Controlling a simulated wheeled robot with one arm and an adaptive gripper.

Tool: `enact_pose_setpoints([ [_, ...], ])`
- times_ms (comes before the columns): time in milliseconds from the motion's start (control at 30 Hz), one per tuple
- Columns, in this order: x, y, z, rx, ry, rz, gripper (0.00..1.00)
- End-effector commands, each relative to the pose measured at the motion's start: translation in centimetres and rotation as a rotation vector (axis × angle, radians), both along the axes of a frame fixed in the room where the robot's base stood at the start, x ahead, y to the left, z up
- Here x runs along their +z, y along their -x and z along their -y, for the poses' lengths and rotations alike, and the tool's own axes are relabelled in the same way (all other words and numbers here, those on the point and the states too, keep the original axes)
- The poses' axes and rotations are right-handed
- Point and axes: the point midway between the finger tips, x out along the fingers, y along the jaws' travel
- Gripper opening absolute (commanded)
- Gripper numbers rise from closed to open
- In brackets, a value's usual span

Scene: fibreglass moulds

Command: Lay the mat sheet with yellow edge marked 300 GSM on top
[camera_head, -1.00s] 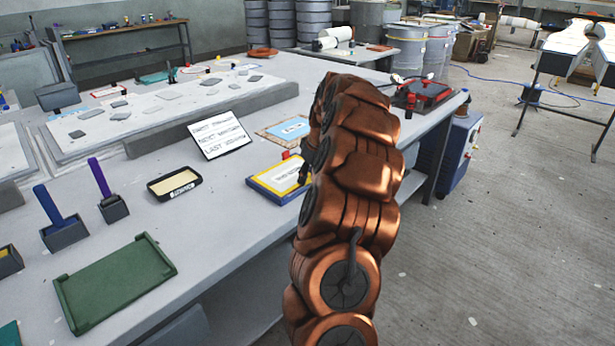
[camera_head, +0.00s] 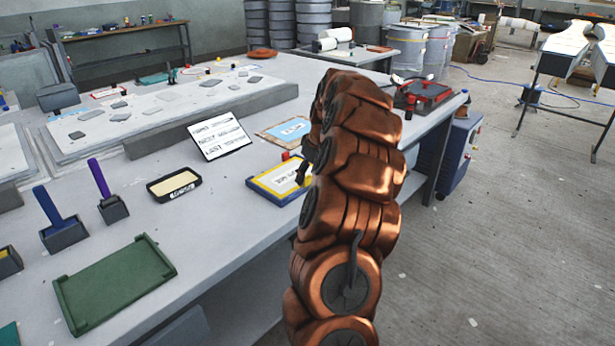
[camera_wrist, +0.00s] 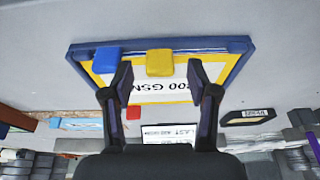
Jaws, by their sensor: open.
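The mat sheet with the yellow edge (camera_wrist: 150,97) lies in a blue-rimmed tray (camera_wrist: 190,44). Its lettering reads "00 GSM", with the start hidden by a finger. It also shows in the head view (camera_head: 284,182), partly behind my arm. A yellow tab (camera_wrist: 159,63) and a blue tab (camera_wrist: 107,60) stand at one edge of the tray. My gripper (camera_wrist: 159,70) is open and empty, its fingers on either side of the yellow tab in the wrist view. I cannot tell how high they are above it. In the head view the gripper is mostly hidden by my arm.
A lettered card (camera_head: 219,137) stands behind the tray. A blue-labelled board (camera_head: 289,130) lies nearby. A small black-rimmed tray (camera_head: 174,185), brush-like tools in holders (camera_head: 112,208) and an empty-looking green tray (camera_head: 116,284) are on the left. Bare bench lies between them.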

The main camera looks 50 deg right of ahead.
Motion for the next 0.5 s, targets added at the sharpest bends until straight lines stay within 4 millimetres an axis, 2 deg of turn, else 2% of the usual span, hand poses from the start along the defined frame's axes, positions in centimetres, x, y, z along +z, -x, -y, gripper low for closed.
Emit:
enact_pose_setpoints([
  [300,5.8,1.7,0.2,-0.002,0.006,0.005,0.59],
  [500,8.6,2.7,0.2,-0.001,0.003,0.002,0.59],
])
